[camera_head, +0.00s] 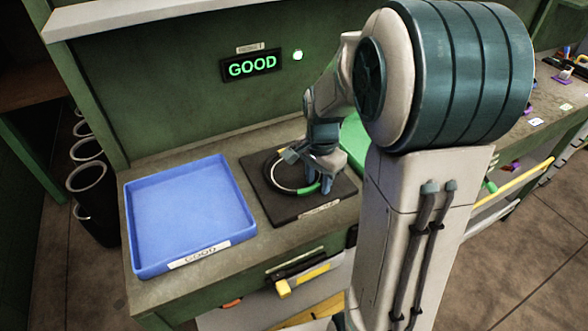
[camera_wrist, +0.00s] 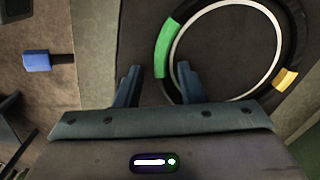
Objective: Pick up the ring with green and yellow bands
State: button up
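The ring lies on a dark mat (camera_head: 312,203). It is black with a pale inner edge, and its green band (camera_head: 308,189) shows in the head view. In the wrist view the ring's green band (camera_wrist: 168,48) is at upper left and its yellow band (camera_wrist: 285,79) at right. My gripper (camera_head: 321,178) is over the ring's right side in the head view. In the wrist view my gripper (camera_wrist: 159,82) is open, with the ring's rim near the green band showing between the fingers. I cannot tell the height gap or any contact.
A blue tray (camera_head: 190,212) labelled GOOD stands empty left of the mat. A green tray (camera_head: 354,138) is partly hidden behind my arm. A lit GOOD sign (camera_head: 252,67) hangs on the back wall. A drawer with a yellow handle (camera_head: 303,277) is below the bench.

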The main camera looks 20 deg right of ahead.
grip_shut()
jog(key=shift+r, duration=0.15)
